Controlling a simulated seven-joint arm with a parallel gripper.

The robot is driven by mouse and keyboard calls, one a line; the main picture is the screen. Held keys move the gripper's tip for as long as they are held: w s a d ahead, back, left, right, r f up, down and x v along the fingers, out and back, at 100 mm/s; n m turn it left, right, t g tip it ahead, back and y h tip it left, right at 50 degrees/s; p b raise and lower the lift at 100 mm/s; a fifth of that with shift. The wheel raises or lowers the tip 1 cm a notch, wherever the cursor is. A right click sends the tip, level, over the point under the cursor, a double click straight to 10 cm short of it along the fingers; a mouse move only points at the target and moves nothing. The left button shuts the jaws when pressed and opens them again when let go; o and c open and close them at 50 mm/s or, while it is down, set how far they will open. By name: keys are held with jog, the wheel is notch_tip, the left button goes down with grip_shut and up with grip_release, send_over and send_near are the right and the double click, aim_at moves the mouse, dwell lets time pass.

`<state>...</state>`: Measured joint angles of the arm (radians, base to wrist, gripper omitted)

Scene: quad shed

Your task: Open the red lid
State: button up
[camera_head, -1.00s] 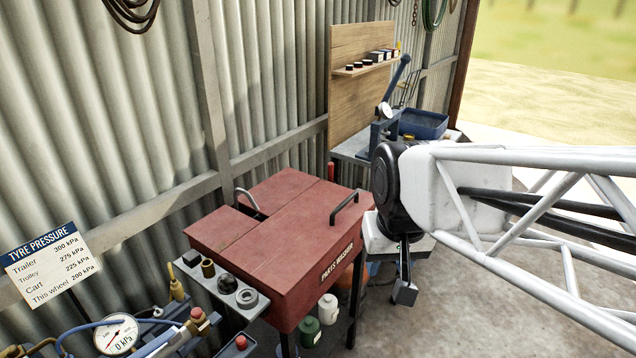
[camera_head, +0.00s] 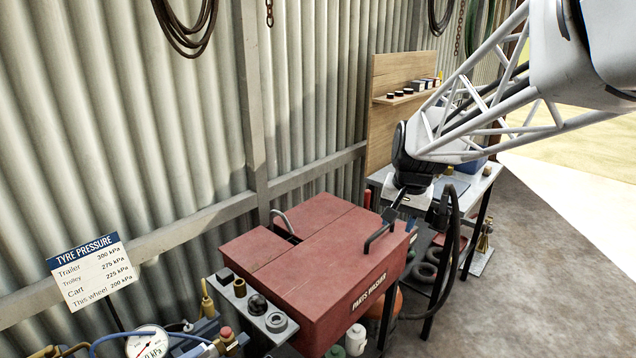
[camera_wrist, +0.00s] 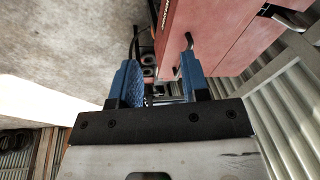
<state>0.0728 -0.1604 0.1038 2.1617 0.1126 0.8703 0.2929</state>
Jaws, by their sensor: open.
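The red lid (camera_head: 310,258) lies flat and closed on the red parts washer (camera_head: 345,312). Its black bar handle (camera_head: 380,236) stands up near the lid's right edge. My gripper (camera_head: 398,200) is just beyond the handle's far end in the head view; its fingertips are small there, and I cannot tell whether they touch it. In the wrist view my gripper (camera_wrist: 158,66) has its two blue fingers spread apart, with no clear object held between them. The lid also shows there at upper right (camera_wrist: 225,35); the handle is mostly hidden by the right finger.
A curved metal spout (camera_head: 283,222) rises at the washer's back. A small shelf with round parts (camera_head: 240,305) adjoins its left side. A black hose (camera_head: 457,240) hangs right of the washer, before a bench (camera_head: 478,182). The corrugated wall (camera_head: 190,130) is behind. Floor at right is clear.

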jog(key=w+d+f+m, duration=0.1)
jog(key=w+f, duration=0.1)
jog(key=w, duration=0.4)
jog(key=w+d+f+m, duration=0.1)
jog(key=w+f, duration=0.2)
jog(key=w, duration=0.3)
jog(key=m, duration=0.2)
send_near(381, 230)
jog(key=f, duration=0.1)
jog(key=shift+w+d+y, duration=0.3)
jog(key=shift+w+y, duration=0.05)
jog(key=shift+y, duration=0.05)
jog(key=shift+f, duration=0.15)
jog(key=shift+x, duration=3.85)
jog(key=shift+s, duration=0.15)
grip_shut()
